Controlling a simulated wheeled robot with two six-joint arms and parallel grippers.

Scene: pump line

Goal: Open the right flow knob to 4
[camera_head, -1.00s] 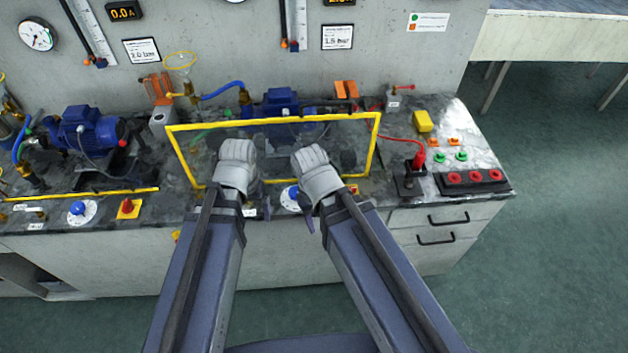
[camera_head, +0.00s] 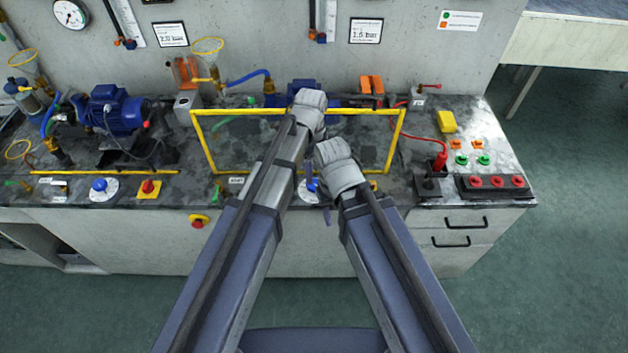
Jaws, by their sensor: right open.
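The right flow knob (camera_head: 311,185) is blue on a white dial, at the bench's front edge below the yellow-framed clear guard. It is partly covered by my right gripper (camera_head: 319,194). That gripper is open, with its dark fingers close around or beside the knob; I cannot tell whether they touch it. The dial's numbers cannot be read. My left gripper (camera_head: 308,112) is further back, at the guard's upper edge in front of the right blue pump. Its fingers are hidden. Another blue knob (camera_head: 99,185) on a white dial sits at the left of the bench.
The yellow-framed guard (camera_head: 216,166) stands just behind the right knob. A red-yellow switch (camera_head: 148,188) and a blue pump (camera_head: 112,110) are at left. A red plug (camera_head: 440,161) with a cable and a block of red sockets (camera_head: 497,181) are at right.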

